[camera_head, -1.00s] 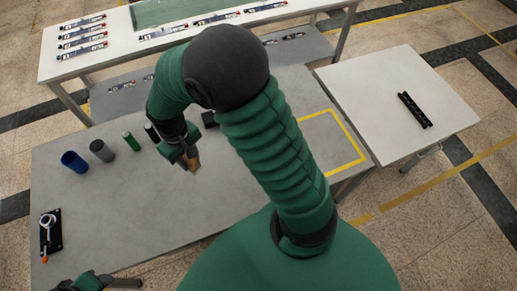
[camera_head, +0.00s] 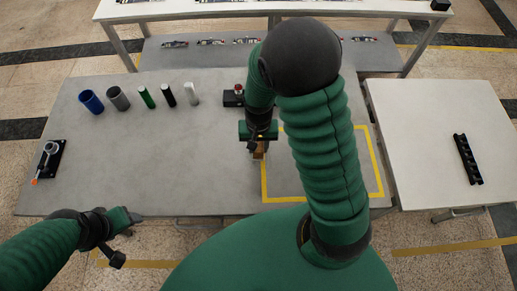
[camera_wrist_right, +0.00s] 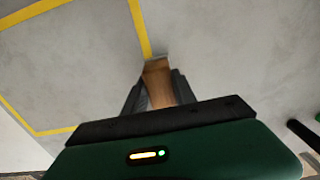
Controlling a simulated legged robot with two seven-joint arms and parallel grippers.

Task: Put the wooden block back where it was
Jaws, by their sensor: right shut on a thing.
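The wooden block (camera_head: 259,152) is a small brown piece held in my right gripper (camera_head: 258,143), at the left edge of the yellow outlined area (camera_head: 264,185) on the grey table. In the right wrist view the block (camera_wrist_right: 158,80) sits between the two dark fingers of my right gripper (camera_wrist_right: 158,88), its far end beside the end of a yellow line (camera_wrist_right: 139,25). I cannot tell whether the block touches the table. My left gripper (camera_head: 124,218) is low at the left, by the table's front edge. Its jaw opening is too small to tell.
Several upright cylinders, among them a blue cup (camera_head: 91,102), stand at the table's back left. A black box with a red button (camera_head: 234,96) stands behind the right gripper. A black fixture with a lever (camera_head: 48,160) lies at the far left. The table's middle is clear.

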